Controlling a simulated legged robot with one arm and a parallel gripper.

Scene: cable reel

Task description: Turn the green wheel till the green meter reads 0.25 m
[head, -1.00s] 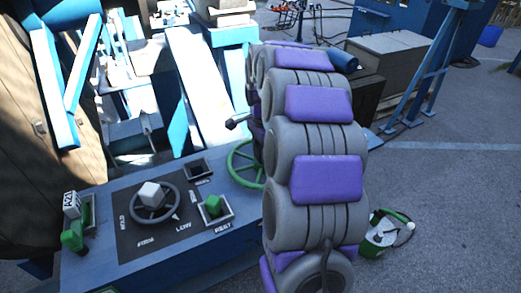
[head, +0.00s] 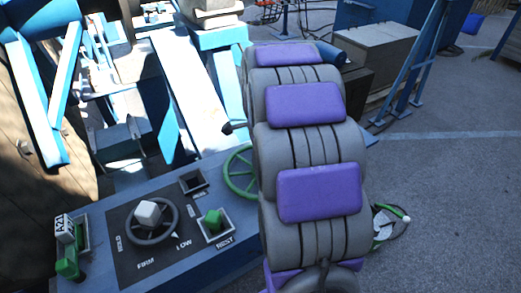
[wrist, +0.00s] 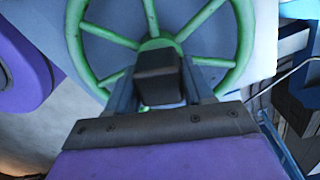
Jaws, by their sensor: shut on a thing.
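The green wheel (head: 238,174) stands at the far edge of the blue control panel, partly hidden behind my arm in the head view. In the wrist view the spoked green wheel (wrist: 243,45) fills the upper middle. My gripper (wrist: 158,75) is in front of its hub, with a dark block between the fingers. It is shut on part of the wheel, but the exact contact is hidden. In the head view my arm hides the gripper. I see no readable green meter.
A green and white object (head: 385,226) lies on the ground at right. Crates (head: 375,50) stand behind on open pavement.

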